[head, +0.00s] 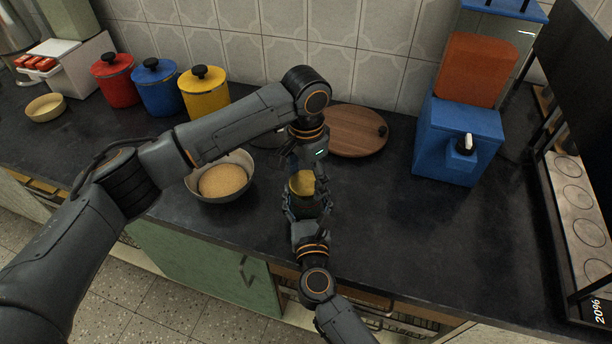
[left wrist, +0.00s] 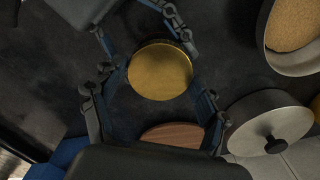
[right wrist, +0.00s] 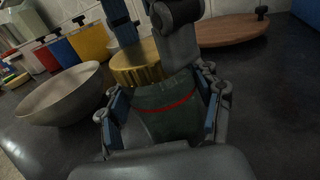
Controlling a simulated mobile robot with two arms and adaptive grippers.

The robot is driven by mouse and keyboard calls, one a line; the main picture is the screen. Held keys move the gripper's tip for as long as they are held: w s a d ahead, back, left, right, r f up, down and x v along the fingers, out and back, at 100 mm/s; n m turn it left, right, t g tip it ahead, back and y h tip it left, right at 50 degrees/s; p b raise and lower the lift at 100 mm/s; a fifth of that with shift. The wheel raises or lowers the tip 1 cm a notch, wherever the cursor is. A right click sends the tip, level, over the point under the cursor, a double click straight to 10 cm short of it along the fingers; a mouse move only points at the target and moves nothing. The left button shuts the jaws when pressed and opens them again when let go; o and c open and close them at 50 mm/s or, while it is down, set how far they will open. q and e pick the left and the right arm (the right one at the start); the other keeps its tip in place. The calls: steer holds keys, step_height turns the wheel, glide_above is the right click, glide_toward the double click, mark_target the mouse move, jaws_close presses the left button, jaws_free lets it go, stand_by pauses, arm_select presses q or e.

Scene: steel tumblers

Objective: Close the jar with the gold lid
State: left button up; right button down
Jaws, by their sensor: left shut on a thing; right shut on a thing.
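The jar (right wrist: 165,105) is dark green with a red band and stands between the fingers of my right gripper (right wrist: 163,112), which is shut on it. The gold lid (right wrist: 138,66) has a ribbed side and sits right at the top of the jar. Whether it is fully seated I cannot tell. It also shows in the left wrist view (left wrist: 160,70) and the head view (head: 302,183). My left gripper (head: 303,172) comes from above and is shut on the lid's sides. Its fingers hide part of the lid, and the right gripper hides much of the jar.
A grey bowl of grain (head: 222,181) stands close left of the jar. A round wooden board (head: 352,131) and a grey lid with a black knob (left wrist: 268,132) lie behind. Red, blue and yellow canisters (head: 203,92) line the wall. A blue machine (head: 455,140) stands right; the counter before it is clear.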

arm_select(q)
steer(key=m, duration=0.8)
steer(key=shift+f+m, duration=0.1)
steer(key=shift+m, duration=0.2)
steer(key=o, duration=1.3)
steer(key=shift+o, duration=0.2)
step_height(320, 180, up, 12)
arm_select(e)
steer(key=shift+c, duration=0.8)
jaws_free()
steer(key=shift+s, duration=0.15)
